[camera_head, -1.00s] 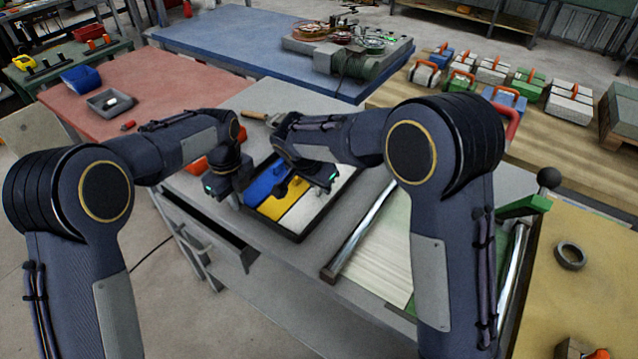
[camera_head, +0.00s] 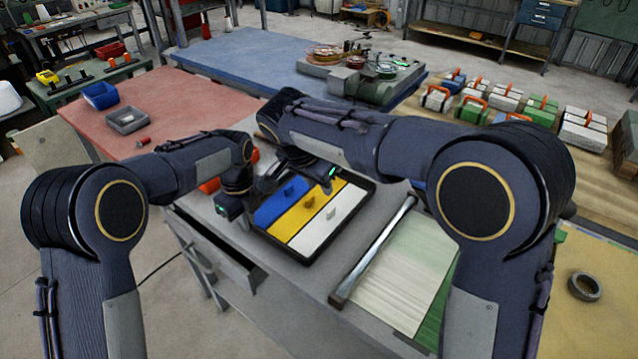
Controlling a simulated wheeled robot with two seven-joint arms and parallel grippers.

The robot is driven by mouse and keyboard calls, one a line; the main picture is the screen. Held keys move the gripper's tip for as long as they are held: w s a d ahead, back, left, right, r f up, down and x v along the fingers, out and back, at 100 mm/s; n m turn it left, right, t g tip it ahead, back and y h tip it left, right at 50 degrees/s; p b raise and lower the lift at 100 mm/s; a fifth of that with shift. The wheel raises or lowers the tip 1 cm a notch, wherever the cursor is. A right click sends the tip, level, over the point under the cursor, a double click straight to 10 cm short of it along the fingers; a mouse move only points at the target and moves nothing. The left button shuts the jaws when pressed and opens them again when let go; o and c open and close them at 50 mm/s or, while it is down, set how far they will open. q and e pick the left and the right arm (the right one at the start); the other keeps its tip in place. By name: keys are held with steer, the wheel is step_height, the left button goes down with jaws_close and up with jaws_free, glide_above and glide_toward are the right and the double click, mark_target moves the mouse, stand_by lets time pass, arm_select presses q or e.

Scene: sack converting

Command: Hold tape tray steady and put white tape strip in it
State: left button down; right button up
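The tape tray (camera_head: 302,262) is a shallow black tray on the grey workbench. Blue (camera_head: 272,207), yellow (camera_head: 297,226) and white (camera_head: 321,229) strips lie side by side in it, each with a small raised tab; the white strip is on the right side. My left gripper (camera_head: 243,208) is low at the tray's left edge; its fingertips are too dark to tell open from shut or touching from apart. My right gripper (camera_head: 310,175) is over the tray's far end, apart from the white strip. Its fingers are mostly hidden, and I see nothing held in it.
A metal bar (camera_head: 372,250) and a pale striped sheet (camera_head: 400,275) lie right of the tray. An open drawer (camera_head: 215,245) juts out at the front. Orange-red items (camera_head: 210,185) sit behind my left arm. A grey ring (camera_head: 585,286) lies on the right-hand table.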

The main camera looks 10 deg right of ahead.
arm_select(q)
steer(key=c, duration=2.1)
jaws_free()
steer(key=o, duration=0.5)
steer(key=shift+r, duration=0.15)
